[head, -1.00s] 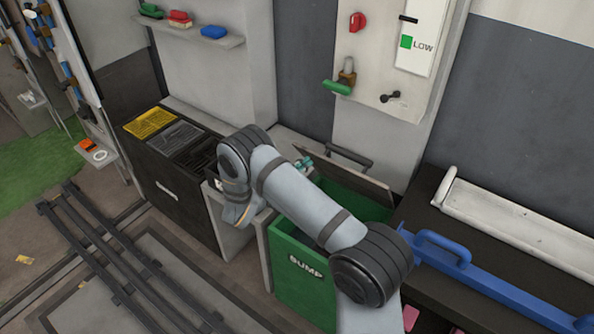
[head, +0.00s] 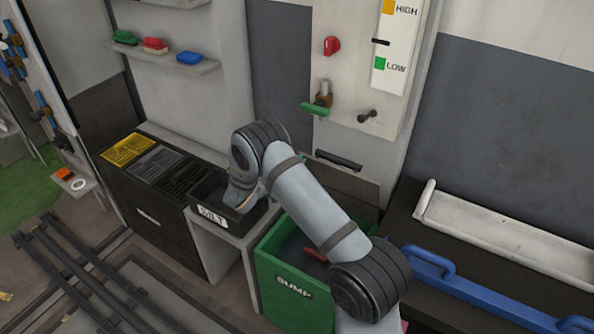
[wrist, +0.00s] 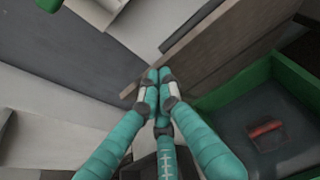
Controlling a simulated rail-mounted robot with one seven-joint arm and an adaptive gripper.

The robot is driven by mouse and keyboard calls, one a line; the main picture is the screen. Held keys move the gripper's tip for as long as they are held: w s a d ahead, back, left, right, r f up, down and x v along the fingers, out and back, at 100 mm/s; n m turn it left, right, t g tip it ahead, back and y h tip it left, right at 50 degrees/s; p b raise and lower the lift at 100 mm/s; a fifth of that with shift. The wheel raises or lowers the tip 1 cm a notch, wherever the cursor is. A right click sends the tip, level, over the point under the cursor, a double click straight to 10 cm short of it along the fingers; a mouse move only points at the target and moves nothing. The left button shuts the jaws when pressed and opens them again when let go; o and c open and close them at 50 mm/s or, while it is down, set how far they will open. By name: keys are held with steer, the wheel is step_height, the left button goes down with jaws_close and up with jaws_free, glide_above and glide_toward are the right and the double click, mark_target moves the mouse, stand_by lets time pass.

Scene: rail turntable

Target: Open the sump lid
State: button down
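The green sump box (head: 293,290) stands front centre in the head view, with its top open. Its lid (head: 350,187), a brown-grey panel with a black handle (head: 338,161), stands raised at the back of the box. In the wrist view the lid (wrist: 215,45) crosses the upper middle. My gripper (wrist: 160,85) is shut, its teal fingers together and nothing visible between them. Its tips are near the lid's lower left end; I cannot tell whether they touch. The arm hides the gripper in the head view. A red object (wrist: 266,129) lies inside the sump.
A dark tray marked SILT (head: 212,216) is left of the sump, beside a black cabinet (head: 150,215). A blue rail with handle (head: 480,300) and a white trough (head: 500,235) are right.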

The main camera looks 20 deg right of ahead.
steer(key=shift+d, duration=0.1)
steer(key=f+b+v, duration=0.1)
steer(key=b+v, duration=0.1)
steer(key=v, duration=1.1)
steer(key=shift+s+a+f, duration=0.2)
steer(key=shift+a+f, duration=0.05)
steer(key=shift+w+d, duration=0.1)
steer(key=p+x, duration=0.2)
steer(key=x, duration=1)
steer(key=shift+w+d+r, duration=0.2)
steer(key=shift+r, duration=0.15)
steer(key=shift+w+r, duration=0.1)
